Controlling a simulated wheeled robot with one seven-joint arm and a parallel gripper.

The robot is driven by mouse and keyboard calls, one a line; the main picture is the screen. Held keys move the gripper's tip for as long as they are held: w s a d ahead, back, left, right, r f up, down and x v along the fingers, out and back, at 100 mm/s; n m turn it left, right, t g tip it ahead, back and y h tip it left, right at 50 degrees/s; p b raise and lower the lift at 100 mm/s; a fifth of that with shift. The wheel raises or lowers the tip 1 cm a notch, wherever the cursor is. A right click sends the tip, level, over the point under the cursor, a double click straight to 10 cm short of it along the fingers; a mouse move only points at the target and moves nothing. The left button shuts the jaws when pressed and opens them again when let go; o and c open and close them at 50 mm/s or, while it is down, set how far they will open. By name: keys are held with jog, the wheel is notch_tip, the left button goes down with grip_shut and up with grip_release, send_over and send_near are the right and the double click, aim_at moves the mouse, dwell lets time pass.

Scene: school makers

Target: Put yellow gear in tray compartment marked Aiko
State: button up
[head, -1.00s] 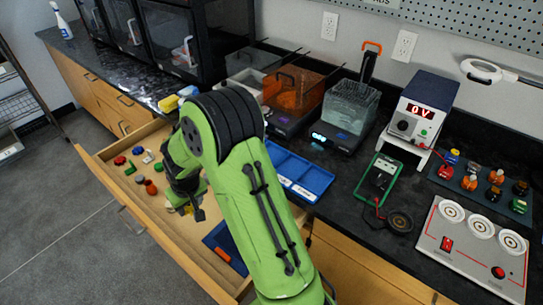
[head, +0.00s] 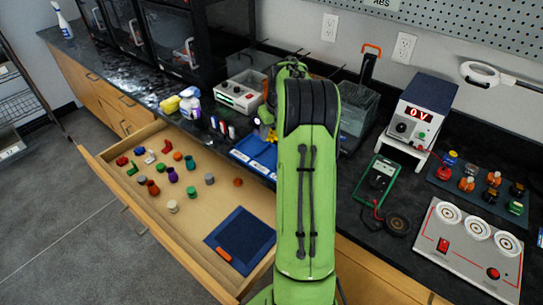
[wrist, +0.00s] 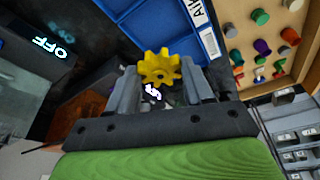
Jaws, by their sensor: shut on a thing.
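My gripper (wrist: 160,84) is shut on the yellow gear (wrist: 159,66), whose teeth show between the two fingers in the wrist view. In the head view the gear (head: 271,134) is mostly hidden behind my arm, near the back of the tray. The blue tray (head: 240,154) sits on the dark counter, its right part covered by my arm. The gear is held apart from the tray, above the counter.
An open wooden drawer (head: 195,235) holds several small coloured pieces and a dark blue mat (head: 240,240). A green meter (head: 377,182) lies to the right.

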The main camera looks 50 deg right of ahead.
aim_at(271, 158)
notch_tip(271, 158, down, 10)
jog(key=b, duration=0.2)
jog(key=shift+r+b, duration=0.25)
jog(key=shift+b, duration=0.15)
jog(key=o, duration=0.7)
